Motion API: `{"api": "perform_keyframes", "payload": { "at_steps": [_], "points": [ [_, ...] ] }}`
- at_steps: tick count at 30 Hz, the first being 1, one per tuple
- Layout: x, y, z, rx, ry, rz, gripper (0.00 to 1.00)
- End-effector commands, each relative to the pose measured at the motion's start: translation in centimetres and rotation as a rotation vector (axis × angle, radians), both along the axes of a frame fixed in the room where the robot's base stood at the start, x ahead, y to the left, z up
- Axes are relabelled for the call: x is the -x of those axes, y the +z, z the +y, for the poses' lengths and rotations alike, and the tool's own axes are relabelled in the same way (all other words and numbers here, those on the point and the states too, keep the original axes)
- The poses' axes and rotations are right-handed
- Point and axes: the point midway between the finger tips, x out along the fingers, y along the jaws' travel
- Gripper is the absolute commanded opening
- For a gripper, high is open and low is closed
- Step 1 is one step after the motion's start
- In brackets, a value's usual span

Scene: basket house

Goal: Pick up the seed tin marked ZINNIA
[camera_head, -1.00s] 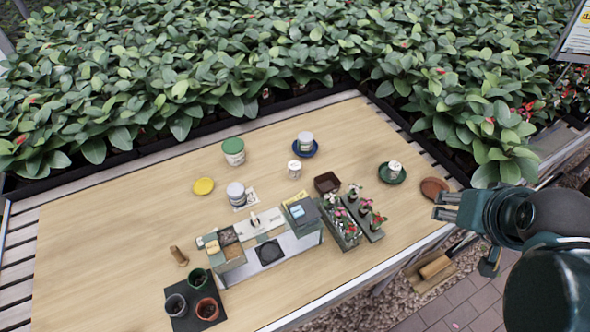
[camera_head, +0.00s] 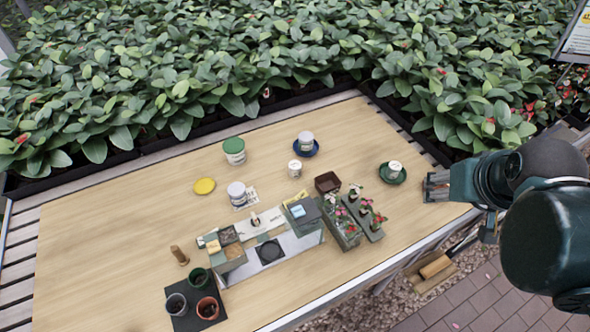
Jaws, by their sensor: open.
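Several white tins stand on the wooden table, and I cannot read ZINNIA on any of them. One has a green lid (camera_head: 234,151). One white tin (camera_head: 306,141) stands on a blue saucer (camera_head: 316,151), and another white tin (camera_head: 295,168) stands just in front of it. A further white tin (camera_head: 237,194) stands at the back of the tool area, on or by a printed card. A small white tin (camera_head: 394,168) stands on a green saucer (camera_head: 384,176). My gripper (camera_head: 429,187) is open and empty at the table's right side, right of the green saucer.
A yellow lid (camera_head: 204,186) lies on the left. Grey and green trays (camera_head: 271,252), a brown square dish (camera_head: 327,182) and flower planters (camera_head: 351,228) fill the middle front. Pots (camera_head: 208,308) stand on a dark mat. Leafy beds border the back. The table's left is mostly clear.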

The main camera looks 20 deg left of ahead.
Motion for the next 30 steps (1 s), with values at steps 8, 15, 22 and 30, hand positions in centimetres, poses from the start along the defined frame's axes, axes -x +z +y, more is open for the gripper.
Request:
{"api": "perform_keyframes", "payload": {
  "at_steps": [8, 15, 22, 30],
  "points": [
    [-3.4, 0.5, 2.6, 0.052, 0.119, 0.053, 0.47],
    [-6.2, 0.5, 5.0, 0.097, 0.219, 0.098, 0.47],
    [-8.9, 0.1, 7.6, 0.138, 0.317, 0.141, 0.47],
    [-12.0, -0.8, 11.0, 0.186, 0.432, 0.188, 0.47]
  ]
}}
